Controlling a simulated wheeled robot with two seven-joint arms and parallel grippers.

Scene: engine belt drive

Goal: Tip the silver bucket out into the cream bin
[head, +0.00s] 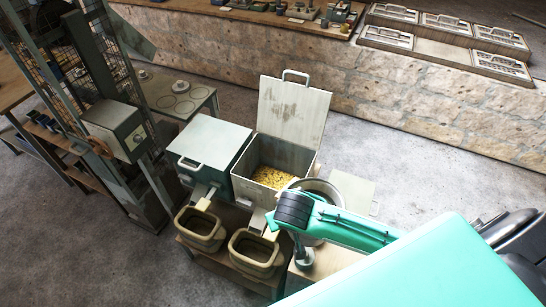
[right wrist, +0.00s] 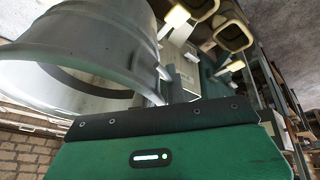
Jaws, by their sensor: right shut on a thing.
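The silver bucket (head: 326,187) is at the right of the open bin in the head view, partly hidden behind my right arm. In the right wrist view the bucket (right wrist: 95,50) fills the upper left, close against my right gripper (right wrist: 160,98). That gripper is shut on the bucket; its fingertips are mostly hidden. I cannot tell the bucket's contents. The cream bin (head: 262,150) stands with its lid (head: 293,108) raised and yellow grain-like material (head: 272,178) inside. The bucket is beside the bin's right front side. My left gripper is not in view.
A closed bin with a pale green lid (head: 210,142) stands left of the open bin. Two tan tubs (head: 202,241) (head: 257,267) sit below spouts in front. A caged machine (head: 115,130) is at left. A low stone wall (head: 440,120) runs behind; floor at right is clear.

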